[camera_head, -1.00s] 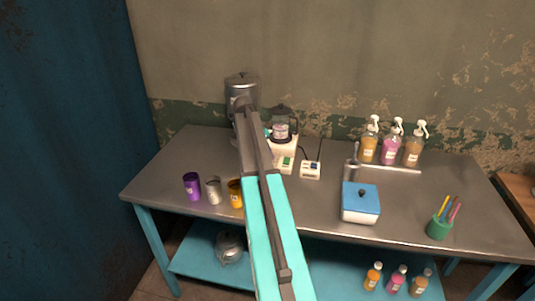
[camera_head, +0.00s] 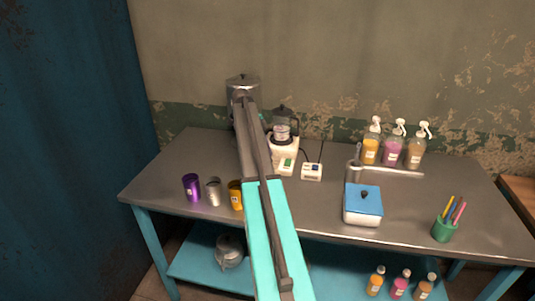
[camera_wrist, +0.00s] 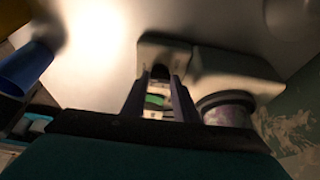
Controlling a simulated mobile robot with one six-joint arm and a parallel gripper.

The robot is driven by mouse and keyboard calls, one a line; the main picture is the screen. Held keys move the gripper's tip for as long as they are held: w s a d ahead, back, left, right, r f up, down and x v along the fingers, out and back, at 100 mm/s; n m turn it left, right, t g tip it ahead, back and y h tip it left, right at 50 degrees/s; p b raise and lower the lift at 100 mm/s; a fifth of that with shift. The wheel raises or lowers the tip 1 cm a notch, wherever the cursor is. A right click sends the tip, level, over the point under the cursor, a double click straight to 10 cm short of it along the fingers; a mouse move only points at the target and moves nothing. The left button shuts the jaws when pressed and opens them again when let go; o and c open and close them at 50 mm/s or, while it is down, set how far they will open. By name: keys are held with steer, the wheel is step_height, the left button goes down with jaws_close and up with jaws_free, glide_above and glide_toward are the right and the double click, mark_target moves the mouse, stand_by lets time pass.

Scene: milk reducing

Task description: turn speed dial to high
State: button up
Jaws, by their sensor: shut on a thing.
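The blender (camera_head: 284,143) stands at the back of the table, with a white base, a dark-topped jug and a green patch low on its front. In the wrist view the pale blender base (camera_wrist: 235,68) is close, with the labelled jug (camera_wrist: 226,110) beside my fingers. My gripper (camera_wrist: 160,82) has its two fingers on either side of a small dark knob, the speed dial (camera_wrist: 160,72), and is shut on it. A green patch shows between the fingers. The dial's setting cannot be read. In the head view my arm hides the fingertips and the dial.
Purple (camera_head: 192,188), silver (camera_head: 213,192) and orange (camera_head: 235,195) cups line the front left. A blue-lidded box (camera_head: 362,205) and pump bottles (camera_head: 393,150) are to the right.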

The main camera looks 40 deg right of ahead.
steer(key=shift+w, duration=0.35)
steer(key=o, duration=1.1)
steer(key=shift+a, duration=0.1)
steer(key=shift+c, duration=0.2)
steer(key=shift+s, duration=0.1)
steer(key=shift+r, duration=0.1)
steer(key=p+v, duration=0.5)
steer(key=v, duration=0.8)
steer(key=shift+r, duration=0.3)
steer(key=shift+r+p, duration=0.1)
steer(key=shift+p, duration=0.25)
